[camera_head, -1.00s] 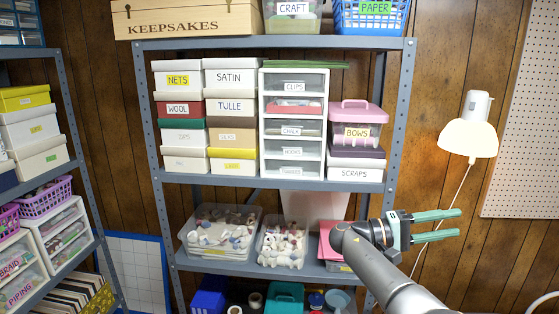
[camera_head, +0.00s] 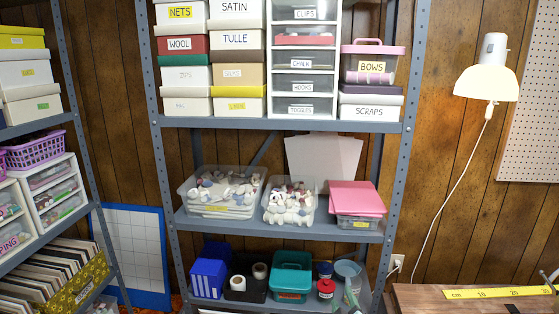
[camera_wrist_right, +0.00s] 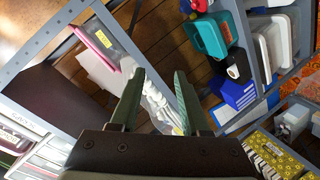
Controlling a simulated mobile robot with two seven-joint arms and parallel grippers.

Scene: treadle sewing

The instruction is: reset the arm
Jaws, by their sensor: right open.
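My right gripper (camera_wrist_right: 158,82) shows in the right wrist view, with its two green fingers apart and nothing held between them. Beyond the fingers is a clear bin of white spools (camera_wrist_right: 162,108); I cannot tell how far off it is. My right arm and gripper do not show in the head view now. My left gripper is in neither view.
A grey metal shelf unit (camera_head: 270,122) holds labelled boxes, drawers, clear bins of spools (camera_head: 222,190) and a pink-lidded stack (camera_head: 357,198). A teal box (camera_head: 291,276) stands low. A lit lamp (camera_head: 487,82) and a wooden table (camera_head: 440,299) are at the right.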

